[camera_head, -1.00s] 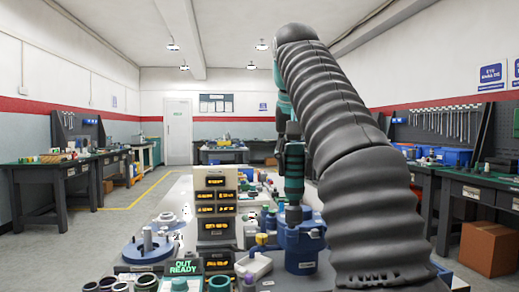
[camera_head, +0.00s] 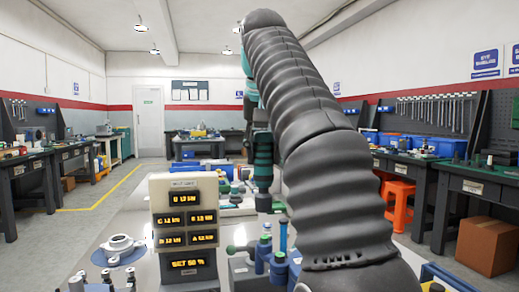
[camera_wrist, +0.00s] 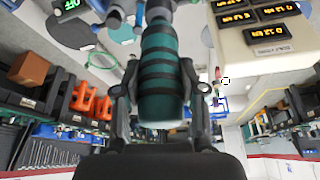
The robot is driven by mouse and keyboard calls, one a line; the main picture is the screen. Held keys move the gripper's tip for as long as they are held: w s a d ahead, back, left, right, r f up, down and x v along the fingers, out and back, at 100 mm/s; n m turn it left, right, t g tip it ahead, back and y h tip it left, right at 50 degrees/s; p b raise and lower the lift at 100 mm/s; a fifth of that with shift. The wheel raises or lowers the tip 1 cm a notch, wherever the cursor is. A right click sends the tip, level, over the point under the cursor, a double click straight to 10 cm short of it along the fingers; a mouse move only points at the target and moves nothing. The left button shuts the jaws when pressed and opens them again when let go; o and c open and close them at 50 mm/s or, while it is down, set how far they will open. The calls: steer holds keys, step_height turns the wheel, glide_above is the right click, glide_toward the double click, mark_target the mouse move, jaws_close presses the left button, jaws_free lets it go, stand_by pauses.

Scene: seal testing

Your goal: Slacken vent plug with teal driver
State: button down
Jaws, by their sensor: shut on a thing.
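The teal driver (camera_head: 263,160), with dark bands on its handle, hangs roughly upright in the head view, beside my dark ribbed arm. In the wrist view, the two fingers of my gripper (camera_wrist: 160,72) are shut on the handle of the teal driver (camera_wrist: 160,95). The driver's tip is over the bench in the head view, and I cannot tell whether it touches anything. I cannot pick out the vent plug. My arm covers part of the bench on the right.
A beige readout panel (camera_head: 185,180) with amber figures stands on the bench left of the driver. A white flanged part (camera_head: 120,246) lies further left. Blue posts (camera_head: 283,236) stand close to my arm. An orange stool (camera_head: 398,195) and a cardboard box (camera_head: 487,246) are at the right.

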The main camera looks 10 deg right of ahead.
mark_target(265, 172)
steer(key=shift+s+d+f, duration=0.1)
steer(key=shift+f, duration=2.25)
steer(key=shift+s, duration=0.2)
steer(key=shift+f+b, duration=0.7)
steer(key=shift+f, duration=0.3)
stand_by(1.3)
steer(key=shift+r+p, duration=0.15)
steer(key=shift+p, duration=0.2)
stand_by(0.8)
